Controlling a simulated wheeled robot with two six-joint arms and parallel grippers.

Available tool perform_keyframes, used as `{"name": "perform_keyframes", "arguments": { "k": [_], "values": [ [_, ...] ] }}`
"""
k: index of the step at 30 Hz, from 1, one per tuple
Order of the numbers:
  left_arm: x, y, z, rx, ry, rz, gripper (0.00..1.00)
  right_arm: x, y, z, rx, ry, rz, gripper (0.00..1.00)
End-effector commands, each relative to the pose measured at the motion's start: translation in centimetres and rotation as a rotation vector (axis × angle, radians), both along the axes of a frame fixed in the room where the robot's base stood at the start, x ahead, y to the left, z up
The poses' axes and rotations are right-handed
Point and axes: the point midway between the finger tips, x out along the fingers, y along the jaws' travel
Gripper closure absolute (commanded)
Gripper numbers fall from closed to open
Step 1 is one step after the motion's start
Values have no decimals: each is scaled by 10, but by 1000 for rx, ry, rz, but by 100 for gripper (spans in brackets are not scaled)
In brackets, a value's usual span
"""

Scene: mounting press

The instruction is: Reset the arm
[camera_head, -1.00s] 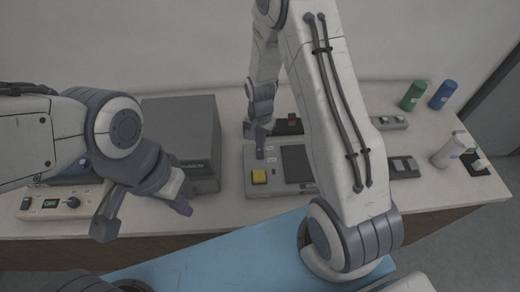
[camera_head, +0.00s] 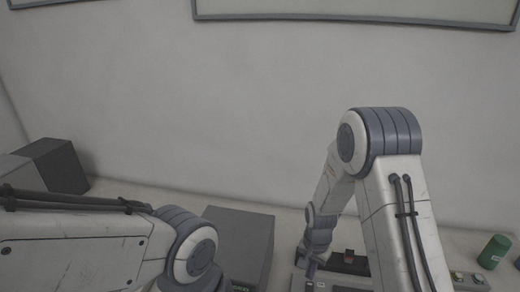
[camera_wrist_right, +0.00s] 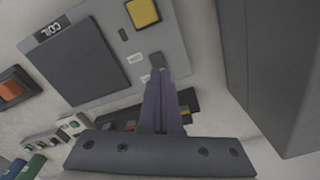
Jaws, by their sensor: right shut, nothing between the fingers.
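My right arm shows on the right of the head view, and its gripper (camera_head: 311,268) hangs low near the grey control panel (camera_head: 343,284). In the right wrist view the right gripper (camera_wrist_right: 161,78) is shut and empty, its fingers together over the edge of the panel (camera_wrist_right: 175,35). That panel carries a yellow button (camera_wrist_right: 143,13), a dark square plate (camera_wrist_right: 80,62) and a label reading COIL. Whether the fingertips touch the panel cannot be told. My left arm comes in at the lower left of the head view; its gripper is out of the frame.
A dark grey box (camera_head: 238,240) stands left of the right gripper, and another dark box (camera_head: 57,163) is at the far left. A red-orange switch (camera_wrist_right: 12,90) shows in the wrist view. The wall behind is bare below a frame.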

Motion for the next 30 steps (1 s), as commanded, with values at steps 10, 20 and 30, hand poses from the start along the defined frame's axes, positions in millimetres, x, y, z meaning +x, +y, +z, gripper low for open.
{"name": "perform_keyframes", "arguments": {
  "k": [10, 20, 30],
  "values": [
    [0, 0, -43, 0, 0, 3, 100, -91, 107, 92, 26, -38, 678, 100],
    [0, 0, -71, 0, 0, 5, 100, -212, 132, 127, 64, -60, 1269, 100],
    [0, 0, -73, 0, 0, 5, 100, -234, 129, 130, 73, -60, 1378, 100]
  ]
}}
